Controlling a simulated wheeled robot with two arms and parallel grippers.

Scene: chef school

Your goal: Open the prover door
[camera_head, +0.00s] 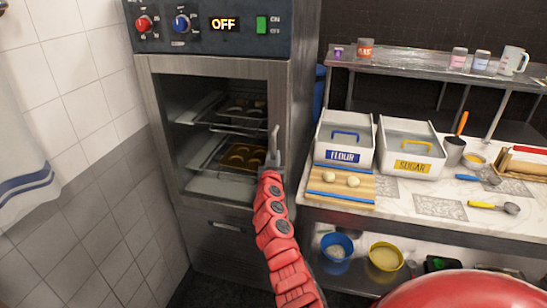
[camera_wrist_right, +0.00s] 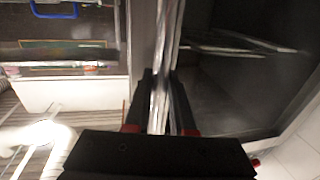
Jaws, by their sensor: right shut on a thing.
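The prover (camera_head: 215,68) is a metal cabinet at the left centre of the head view, with trays of dough showing behind its door window. Its door looks shut, or nearly so. The upright metal door handle (camera_head: 275,138) is on the door's right side. My right gripper (camera_head: 271,163), at the end of the red arm, is shut on the handle's lower part. In the right wrist view the handle is a bright bar (camera_wrist_right: 162,60) between the dark fingers of my right gripper (camera_wrist_right: 161,103). My left gripper is not in view.
A control panel (camera_head: 205,23) above the door reads OFF. To the right, a counter (camera_head: 405,190) holds a flour bin (camera_head: 345,137), a sugar bin (camera_head: 411,148) and a board (camera_head: 341,200) with two dough balls. A tiled wall (camera_head: 90,150) stands close on the left.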

